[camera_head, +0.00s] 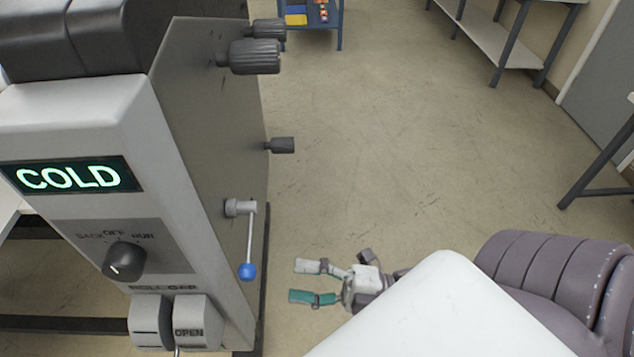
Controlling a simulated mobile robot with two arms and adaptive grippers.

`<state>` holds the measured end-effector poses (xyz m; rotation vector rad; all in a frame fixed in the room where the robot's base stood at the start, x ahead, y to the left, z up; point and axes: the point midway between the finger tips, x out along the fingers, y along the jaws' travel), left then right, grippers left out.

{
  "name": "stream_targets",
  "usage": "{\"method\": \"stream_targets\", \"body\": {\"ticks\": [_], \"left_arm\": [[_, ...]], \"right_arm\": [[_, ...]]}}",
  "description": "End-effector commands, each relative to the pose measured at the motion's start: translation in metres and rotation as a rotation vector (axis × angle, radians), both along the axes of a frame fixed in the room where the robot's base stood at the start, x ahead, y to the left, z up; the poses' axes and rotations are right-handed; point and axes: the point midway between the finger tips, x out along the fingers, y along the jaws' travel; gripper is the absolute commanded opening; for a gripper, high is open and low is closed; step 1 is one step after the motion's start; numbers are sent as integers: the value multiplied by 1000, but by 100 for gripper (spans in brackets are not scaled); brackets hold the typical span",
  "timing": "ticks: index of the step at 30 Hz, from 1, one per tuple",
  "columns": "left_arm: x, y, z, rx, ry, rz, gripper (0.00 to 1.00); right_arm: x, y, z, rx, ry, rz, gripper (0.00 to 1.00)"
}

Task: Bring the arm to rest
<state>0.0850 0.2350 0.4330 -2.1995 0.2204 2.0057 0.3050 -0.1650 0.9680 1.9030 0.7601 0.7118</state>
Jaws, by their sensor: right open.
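My right gripper (308,282) is at the lower middle, with its two teal-and-white fingers apart and nothing between them. It points left toward the side of the laminator (205,150) and is apart from it. Its arm comes in from the lower right, and a white link hides part of it. The laminator's lever with a blue knob (247,271) hangs down on its side, to the left of the gripper. My left gripper is not in view.
A blue rack (311,14) and grey benches (500,42) stand behind. The middle floor is clear.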

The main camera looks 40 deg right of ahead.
Motion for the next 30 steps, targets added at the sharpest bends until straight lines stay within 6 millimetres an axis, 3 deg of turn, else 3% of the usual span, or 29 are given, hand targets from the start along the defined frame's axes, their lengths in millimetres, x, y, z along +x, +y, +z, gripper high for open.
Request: {"method": "stream_targets", "body": {"ticks": [6, 24, 27, 30], "left_arm": [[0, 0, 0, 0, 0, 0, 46], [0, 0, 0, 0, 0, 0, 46], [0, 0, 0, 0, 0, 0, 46], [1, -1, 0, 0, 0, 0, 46]], "right_arm": [[-13, -15, -4, -1, 1, -1, 59], [-13, -17, -5, -2, 4, -4, 59], [-6, -25, -21, -10, 42, -40, 59], [8, -45, -62, -27, 144, -132, 59]]}}
